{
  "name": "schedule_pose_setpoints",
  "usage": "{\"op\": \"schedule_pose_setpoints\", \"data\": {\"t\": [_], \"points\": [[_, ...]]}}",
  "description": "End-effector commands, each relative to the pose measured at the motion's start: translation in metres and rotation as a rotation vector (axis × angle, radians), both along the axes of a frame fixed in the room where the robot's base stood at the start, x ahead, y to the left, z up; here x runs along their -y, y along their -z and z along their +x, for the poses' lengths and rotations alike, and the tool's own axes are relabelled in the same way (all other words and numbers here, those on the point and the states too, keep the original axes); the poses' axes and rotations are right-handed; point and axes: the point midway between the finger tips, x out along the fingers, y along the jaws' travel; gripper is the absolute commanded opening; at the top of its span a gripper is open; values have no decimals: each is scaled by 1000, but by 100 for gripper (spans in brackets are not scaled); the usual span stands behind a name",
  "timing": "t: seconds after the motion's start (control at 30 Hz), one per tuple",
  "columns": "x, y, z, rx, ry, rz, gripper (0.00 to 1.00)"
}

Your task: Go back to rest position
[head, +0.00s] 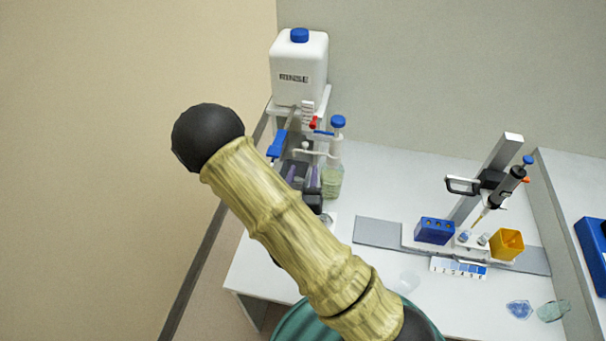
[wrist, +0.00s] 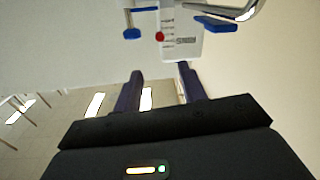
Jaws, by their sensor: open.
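My gripper (wrist: 160,74) shows in the wrist view with its two dark purple fingers apart and nothing between them. In the head view my gripper (head: 302,172) is small and partly hidden behind my sleeved arm, near the left end of the bench. It is in front of the white stand that carries the RINSE bottle (head: 299,68). In the wrist view a white marked part with a red knob (wrist: 159,36) lies beyond the fingertips, and I cannot tell the exact gap.
A blue-capped bottle (head: 333,170) stands close to the right of my gripper. On the white bench (head: 375,180) are a blue rack (head: 434,231), a yellow cup (head: 507,245) and a pipette on a stand (head: 497,199).

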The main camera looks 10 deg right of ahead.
Motion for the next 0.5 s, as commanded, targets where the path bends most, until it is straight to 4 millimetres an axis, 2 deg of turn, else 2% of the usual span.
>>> {"op": "schedule_pose_setpoints", "data": {"t": [0.37,0.5], "points": [[1,0,1,-5,3,6,41],[8,4,5,-62,27,60,41]]}}
